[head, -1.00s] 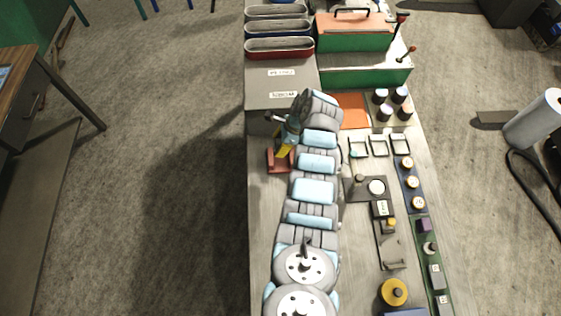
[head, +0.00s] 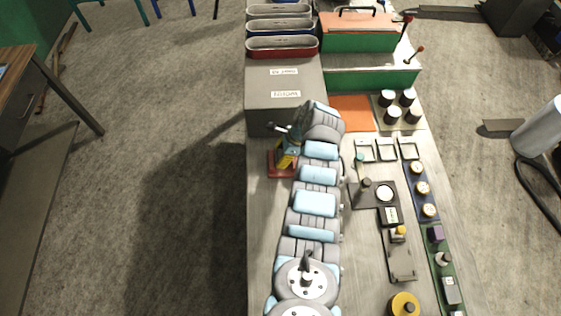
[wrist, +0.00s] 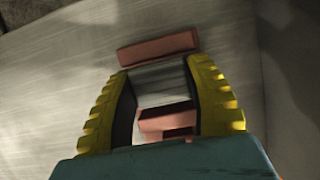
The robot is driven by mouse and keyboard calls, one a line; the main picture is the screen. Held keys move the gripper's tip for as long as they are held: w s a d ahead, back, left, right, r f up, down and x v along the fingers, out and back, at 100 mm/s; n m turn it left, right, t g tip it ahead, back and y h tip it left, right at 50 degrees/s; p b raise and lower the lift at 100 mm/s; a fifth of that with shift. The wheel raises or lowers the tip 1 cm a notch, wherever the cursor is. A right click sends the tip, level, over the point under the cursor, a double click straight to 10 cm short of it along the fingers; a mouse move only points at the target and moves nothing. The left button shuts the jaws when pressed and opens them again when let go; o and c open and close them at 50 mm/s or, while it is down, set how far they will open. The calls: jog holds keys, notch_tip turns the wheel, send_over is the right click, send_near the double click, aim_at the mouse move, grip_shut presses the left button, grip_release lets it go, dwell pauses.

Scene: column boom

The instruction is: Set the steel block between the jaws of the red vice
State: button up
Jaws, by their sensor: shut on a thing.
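In the wrist view, my gripper (wrist: 160,72) is shut on the grey steel block (wrist: 163,88), with a yellow-backed finger on each side. The red vice shows beyond and below the block: one red jaw bar (wrist: 158,47) lies past the fingertips, and another red part (wrist: 165,121) lies nearer the palm. The block appears between these two parts; I cannot tell how far down it sits. In the head view, my gripper (head: 285,162) points down over the red vice (head: 272,171), at the bench's left side. The block cannot be made out there.
A grey labelled box (head: 285,88) stands just behind the vice. Trays, an orange mat (head: 352,113) and dark-topped cylinders (head: 392,115) are at the back. Fixtures and a yellow disc (head: 404,305) line the right side. The bench's left edge is close to the vice.

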jog(key=shift+f+b, duration=1.35)
jog(key=shift+f, duration=0.2)
jog(key=shift+f, duration=0.1)
jog(key=o, duration=1.2)
jog(key=v, duration=1.2)
jog(key=shift+a, duration=0.15)
